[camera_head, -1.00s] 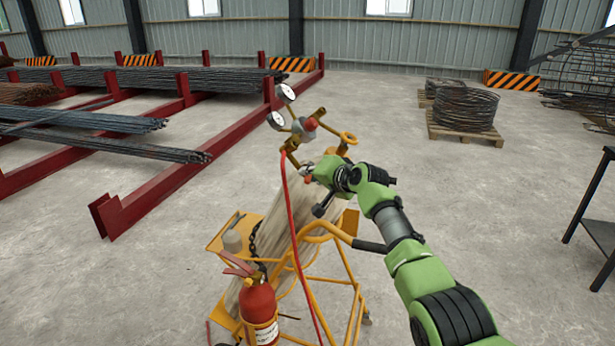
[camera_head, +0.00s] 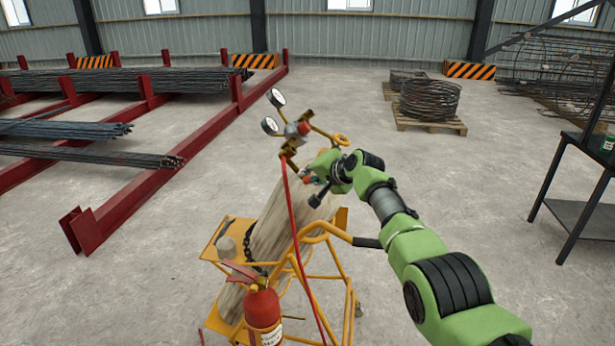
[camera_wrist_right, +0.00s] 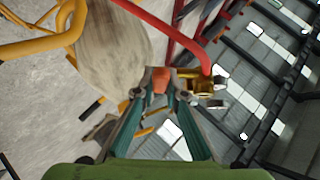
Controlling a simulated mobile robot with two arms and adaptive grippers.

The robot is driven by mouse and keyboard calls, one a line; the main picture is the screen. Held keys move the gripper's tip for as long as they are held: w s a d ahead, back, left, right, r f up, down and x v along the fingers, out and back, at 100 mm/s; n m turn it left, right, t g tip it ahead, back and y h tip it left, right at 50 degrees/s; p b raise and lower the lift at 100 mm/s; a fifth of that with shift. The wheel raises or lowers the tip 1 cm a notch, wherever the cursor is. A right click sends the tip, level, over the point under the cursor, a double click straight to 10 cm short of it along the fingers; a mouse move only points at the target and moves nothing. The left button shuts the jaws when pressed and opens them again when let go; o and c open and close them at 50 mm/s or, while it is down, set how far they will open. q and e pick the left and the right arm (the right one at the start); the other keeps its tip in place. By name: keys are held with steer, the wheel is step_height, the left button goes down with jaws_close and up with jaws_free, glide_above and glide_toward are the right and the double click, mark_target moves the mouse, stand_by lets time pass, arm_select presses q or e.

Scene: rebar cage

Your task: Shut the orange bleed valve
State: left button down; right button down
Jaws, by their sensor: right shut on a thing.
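The orange bleed valve's small orange-red handle (camera_head: 309,178) is beside the neck of the gas cylinder (camera_head: 272,235), below the regulator. My right gripper (camera_head: 321,172) reaches it from the right. In the right wrist view, the orange handle (camera_wrist_right: 160,79) sits between the fingertips of my right gripper (camera_wrist_right: 158,88), which are shut on it. A brass fitting (camera_wrist_right: 200,87) with the red hose (camera_wrist_right: 185,42) is just to the right there. The valve body is mostly hidden by the fingers, so its open or shut position cannot be told. My left gripper is not in view.
The cylinder leans in a yellow cart (camera_head: 318,238). Two gauges (camera_head: 270,126) and a red knob (camera_head: 304,129) stand above the handle. A fire extinguisher (camera_head: 263,310) is at the front. Red racks (camera_head: 125,200) stand left, a dark table (camera_head: 578,207) right. The floor between is clear.

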steer(key=c, duration=2.1)
jaws_free()
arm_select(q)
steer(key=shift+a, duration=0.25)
arm_select(e)
steer(key=shift+o, duration=0.3)
steer(key=shift+a, duration=0.1)
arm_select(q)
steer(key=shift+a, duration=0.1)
arm_select(e)
steer(key=v, duration=1.2)
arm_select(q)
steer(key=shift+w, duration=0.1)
